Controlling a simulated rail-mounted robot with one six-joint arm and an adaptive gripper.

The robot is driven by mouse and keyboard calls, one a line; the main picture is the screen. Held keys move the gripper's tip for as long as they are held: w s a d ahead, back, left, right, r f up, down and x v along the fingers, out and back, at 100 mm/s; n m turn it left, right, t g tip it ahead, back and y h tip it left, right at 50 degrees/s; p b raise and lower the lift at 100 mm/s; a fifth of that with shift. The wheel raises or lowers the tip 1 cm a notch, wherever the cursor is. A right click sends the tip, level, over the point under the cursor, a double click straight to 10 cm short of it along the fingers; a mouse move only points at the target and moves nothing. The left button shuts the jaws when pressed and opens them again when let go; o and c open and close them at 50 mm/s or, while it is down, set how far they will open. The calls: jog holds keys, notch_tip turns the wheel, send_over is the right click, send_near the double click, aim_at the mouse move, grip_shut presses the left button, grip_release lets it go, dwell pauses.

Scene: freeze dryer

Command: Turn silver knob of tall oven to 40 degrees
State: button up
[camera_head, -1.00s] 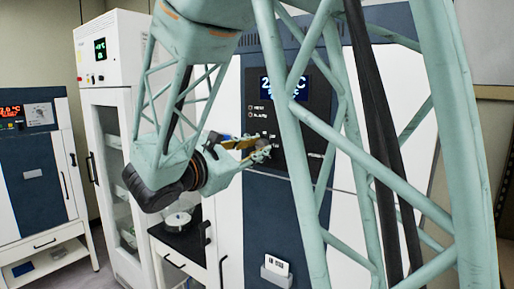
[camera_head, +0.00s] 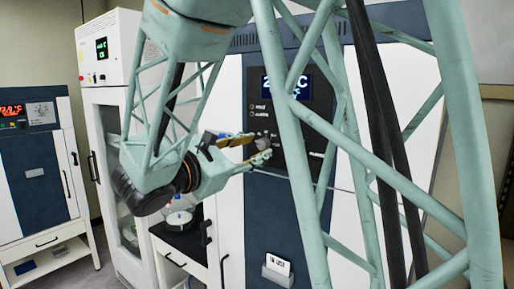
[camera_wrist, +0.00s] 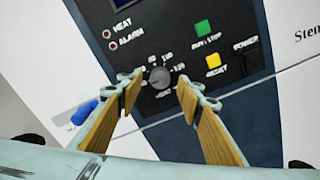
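The silver knob (camera_wrist: 159,78) is a small round grey knob on the tall oven's dark panel (camera_wrist: 178,42), ringed by white scale marks. Its pointer direction is too small to read. My gripper (camera_wrist: 160,88) is open in the wrist view, with one yellow-brown finger on each side of the knob and a gap to both. It holds nothing. In the head view my gripper (camera_head: 259,147) reaches from the left towards the panel, with its fingertips near the knob. The oven's blue display (camera_head: 292,86) is partly hidden by my own lattice arm.
A green button (camera_wrist: 203,27), a yellow reset button (camera_wrist: 213,60) and a black power switch (camera_wrist: 247,52) lie right of the knob. HEAT and ALARM lamps lie upper left. A white glass-door cabinet (camera_head: 107,150) and another oven (camera_head: 36,165) stand to the left.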

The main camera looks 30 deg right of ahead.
jog(key=v, duration=1)
dwell(0.4)
jog(key=shift+d+f, duration=0.1)
dwell(0.5)
